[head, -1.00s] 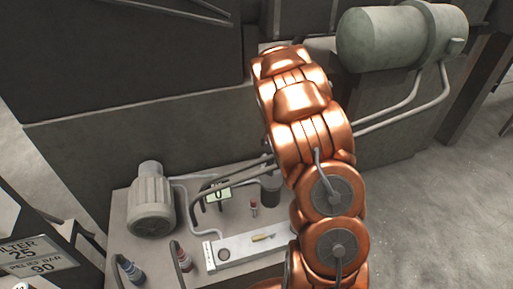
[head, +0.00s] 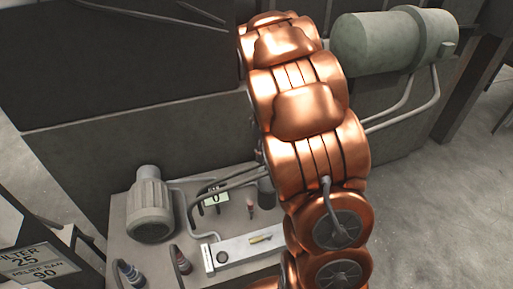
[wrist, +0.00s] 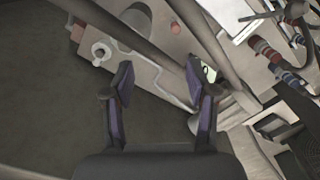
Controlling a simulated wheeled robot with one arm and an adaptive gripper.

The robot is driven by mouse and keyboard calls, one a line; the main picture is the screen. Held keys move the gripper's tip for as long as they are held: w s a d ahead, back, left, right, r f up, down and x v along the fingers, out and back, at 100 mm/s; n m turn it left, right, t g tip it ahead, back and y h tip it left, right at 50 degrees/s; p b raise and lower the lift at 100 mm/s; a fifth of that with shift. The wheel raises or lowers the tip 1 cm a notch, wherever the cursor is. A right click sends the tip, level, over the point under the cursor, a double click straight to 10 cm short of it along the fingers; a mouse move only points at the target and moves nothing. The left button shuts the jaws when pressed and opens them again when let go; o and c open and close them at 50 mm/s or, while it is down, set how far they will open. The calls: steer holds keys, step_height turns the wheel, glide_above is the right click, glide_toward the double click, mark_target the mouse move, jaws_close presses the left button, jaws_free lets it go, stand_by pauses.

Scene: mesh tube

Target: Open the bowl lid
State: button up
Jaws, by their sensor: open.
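I cannot pick out the bowl lid with certainty. In the head view a dark cylinder (head: 265,191) stands behind the bench fittings, partly hidden by my arm. In the wrist view a pale round cup-like fitting (wrist: 102,50) sits on the bench plate, beyond and left of my fingers. My gripper (wrist: 160,82) is open, with its two dark purple fingers spread and nothing between them. It is hidden behind my arm in the head view.
Pipes (wrist: 135,45) cross the wrist view diagonally beyond the fingers. The bench holds a grey motor (head: 150,207), a small display (head: 214,197), a pale block (head: 240,252) and red- and blue-banded fittings (head: 131,273). A large green tank (head: 385,43) is at the back right.

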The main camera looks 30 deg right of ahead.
steer(key=s+a+r+m+p, duration=0.2)
steer(key=s+a+r+p, duration=0.2)
steer(key=s+a+r, duration=0.3)
steer(key=shift+s+a+r+g, duration=0.35)
steer(key=shift+a+r, duration=0.45)
steer(key=shift+r, duration=0.85)
